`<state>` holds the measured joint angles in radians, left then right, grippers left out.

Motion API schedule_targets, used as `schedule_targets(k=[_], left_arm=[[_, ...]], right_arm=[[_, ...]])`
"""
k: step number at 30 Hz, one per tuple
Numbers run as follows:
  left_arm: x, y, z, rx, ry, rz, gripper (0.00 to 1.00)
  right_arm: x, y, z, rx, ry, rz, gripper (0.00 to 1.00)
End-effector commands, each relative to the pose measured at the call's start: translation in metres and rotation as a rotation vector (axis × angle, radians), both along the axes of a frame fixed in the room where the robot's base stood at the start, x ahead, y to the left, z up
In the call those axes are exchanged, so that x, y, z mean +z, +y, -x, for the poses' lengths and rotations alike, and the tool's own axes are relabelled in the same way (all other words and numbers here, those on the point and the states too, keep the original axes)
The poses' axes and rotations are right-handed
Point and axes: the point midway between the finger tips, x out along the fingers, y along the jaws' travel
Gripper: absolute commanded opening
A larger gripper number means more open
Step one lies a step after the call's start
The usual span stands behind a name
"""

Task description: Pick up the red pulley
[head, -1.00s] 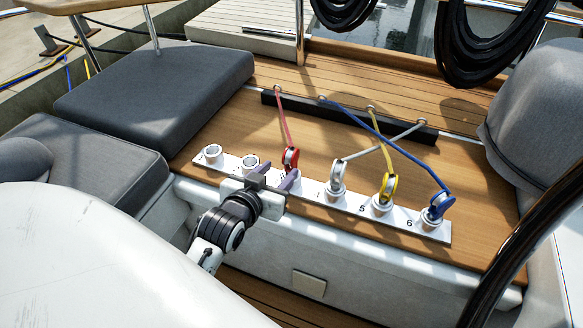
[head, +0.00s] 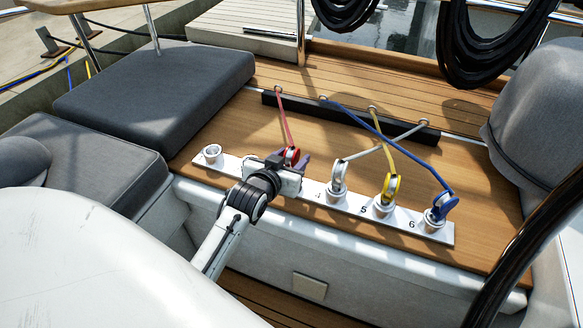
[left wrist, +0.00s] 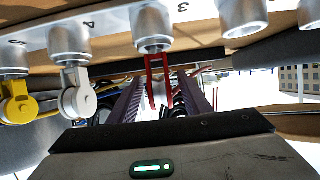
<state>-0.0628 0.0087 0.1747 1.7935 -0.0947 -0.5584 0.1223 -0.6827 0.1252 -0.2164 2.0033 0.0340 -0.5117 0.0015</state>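The red pulley (head: 291,154) sits at a cup of the white numbered strip (head: 313,190), with a red line running up from it. My left gripper (head: 289,163) is at the pulley, partly hiding it and its cup in the head view. In the left wrist view the red pulley (left wrist: 153,88) is between the two purple fingers of the left gripper (left wrist: 160,85). The fingers are open, with a visible gap on each side of the pulley. My right gripper is in neither view.
To the right on the strip stand a white pulley (head: 339,178), a yellow pulley (head: 390,186) and a blue pulley (head: 440,207). Their lines cross behind them. An empty cup (head: 212,153) is at the strip's left end. A grey cushion (head: 155,92) lies at left.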

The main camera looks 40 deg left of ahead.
Motion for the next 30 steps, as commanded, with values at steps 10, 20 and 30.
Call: schedule_targets(k=[10, 20, 30], left_arm=[[0.002, 0.0, 0.0, 0.0, -0.004, -0.001, 0.0], [0.02, 0.0, -0.001, -0.001, -0.008, -0.002, 0.0], [0.086, 0.0, -0.001, -0.001, -0.007, -0.001, 0.0]], right_arm=[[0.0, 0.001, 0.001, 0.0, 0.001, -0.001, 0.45], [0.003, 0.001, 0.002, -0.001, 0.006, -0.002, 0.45], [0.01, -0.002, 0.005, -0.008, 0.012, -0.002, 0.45]])
